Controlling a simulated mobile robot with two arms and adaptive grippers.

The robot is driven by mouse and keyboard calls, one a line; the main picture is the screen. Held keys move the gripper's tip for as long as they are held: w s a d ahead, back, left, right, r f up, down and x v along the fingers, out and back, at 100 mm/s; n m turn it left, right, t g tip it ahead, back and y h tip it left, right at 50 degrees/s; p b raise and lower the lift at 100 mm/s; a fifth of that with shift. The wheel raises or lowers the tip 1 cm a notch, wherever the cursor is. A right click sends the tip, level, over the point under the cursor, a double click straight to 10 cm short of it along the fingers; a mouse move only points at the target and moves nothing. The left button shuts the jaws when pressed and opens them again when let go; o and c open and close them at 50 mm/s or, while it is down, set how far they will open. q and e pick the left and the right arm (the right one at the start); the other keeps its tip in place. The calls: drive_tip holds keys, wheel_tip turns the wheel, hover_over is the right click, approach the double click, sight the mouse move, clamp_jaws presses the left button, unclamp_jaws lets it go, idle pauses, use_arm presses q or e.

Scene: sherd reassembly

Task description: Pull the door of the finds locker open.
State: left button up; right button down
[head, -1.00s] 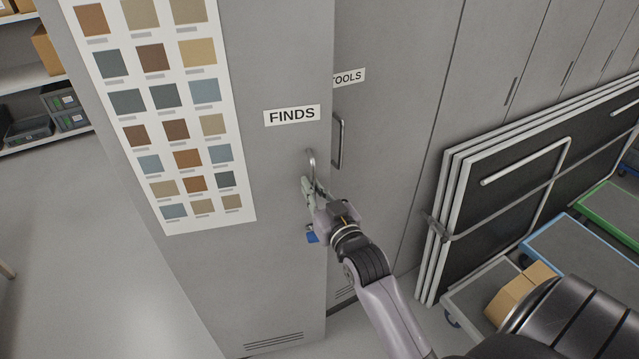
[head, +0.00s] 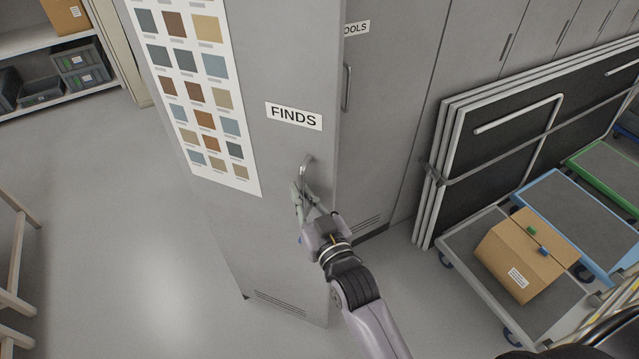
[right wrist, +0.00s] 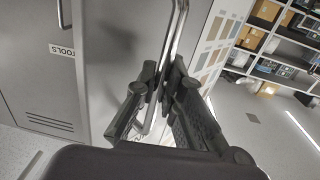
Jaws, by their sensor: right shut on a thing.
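The grey finds locker door (head: 285,235) carries a FINDS label (head: 294,116) and a colour chart (head: 205,120). In the right wrist view, the fingers (right wrist: 160,88) close around the bar (right wrist: 177,32). My left gripper is not in view.
The TOOLS locker (head: 395,110) stands behind the door to the right. Folded panels (head: 500,150) lean beside it. A flat trolley (head: 465,240) with a cardboard box (head: 520,262) stands at the right. Floor left of the door is clear, with a wooden frame (head: 18,250) at the far left.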

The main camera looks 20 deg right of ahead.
drive_tip(key=shift+s+a+r, duration=0.1)
drive_tip(key=shift+s+a, duration=0.3)
drive_tip(key=shift+a, duration=0.05)
drive_tip(key=c, duration=1.7)
unclamp_jaws()
drive_tip(key=s+d, duration=0.2)
drive_tip(key=s, duration=0.9)
drive_tip(key=shift+s, duration=0.4)
drive_tip(key=shift+c, duration=0.4)
